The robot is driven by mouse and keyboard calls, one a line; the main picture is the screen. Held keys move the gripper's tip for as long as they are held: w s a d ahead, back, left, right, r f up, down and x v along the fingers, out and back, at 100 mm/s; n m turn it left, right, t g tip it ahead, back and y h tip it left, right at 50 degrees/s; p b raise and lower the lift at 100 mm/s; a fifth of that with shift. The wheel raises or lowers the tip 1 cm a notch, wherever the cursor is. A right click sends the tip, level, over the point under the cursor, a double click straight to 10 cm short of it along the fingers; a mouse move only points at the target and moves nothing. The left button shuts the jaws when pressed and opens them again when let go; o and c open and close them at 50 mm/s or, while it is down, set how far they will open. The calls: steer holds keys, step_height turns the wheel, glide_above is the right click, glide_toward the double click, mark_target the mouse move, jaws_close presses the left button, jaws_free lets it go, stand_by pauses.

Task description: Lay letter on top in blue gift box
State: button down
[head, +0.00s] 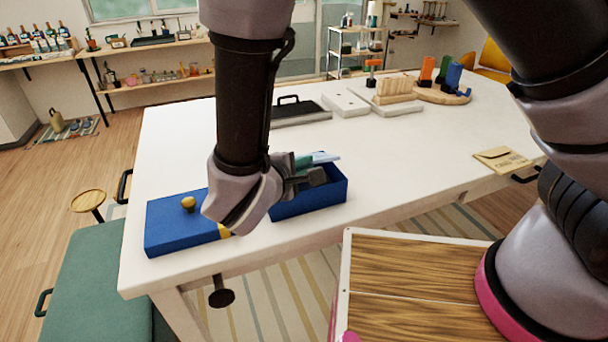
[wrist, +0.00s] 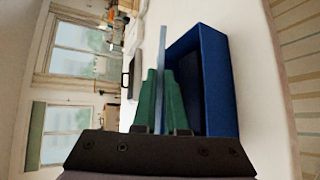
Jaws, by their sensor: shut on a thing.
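The open blue gift box (head: 312,203) stands near the table's front edge, partly behind my arm in the head view. Its dark inside and walls show in the wrist view (wrist: 220,88). My gripper (head: 305,166) is over the box. Its green fingers (wrist: 162,102) are shut on a thin light blue sheet-like thing (wrist: 162,65), seen edge-on along the box's left side in the wrist view. I cannot tell whether the held sheet is the letter. The box floor is mostly hidden.
A blue lid (head: 168,228) with a gold knob (head: 188,203) lies left of the box, partly behind my arm. A black case (head: 298,112), a pale board (head: 345,103) and a wooden rack (head: 396,90) stand at the back. The white table's (head: 420,150) middle right is clear.

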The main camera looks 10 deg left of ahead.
steer(key=shift+f, duration=1.25)
steer(key=shift+f, duration=0.6)
steer(key=c, duration=1)
jaws_free()
steer(key=shift+o, duration=0.2)
steer(key=shift+r, duration=0.3)
steer(key=v, duration=1.2)
steer(key=shift+r, duration=0.2)
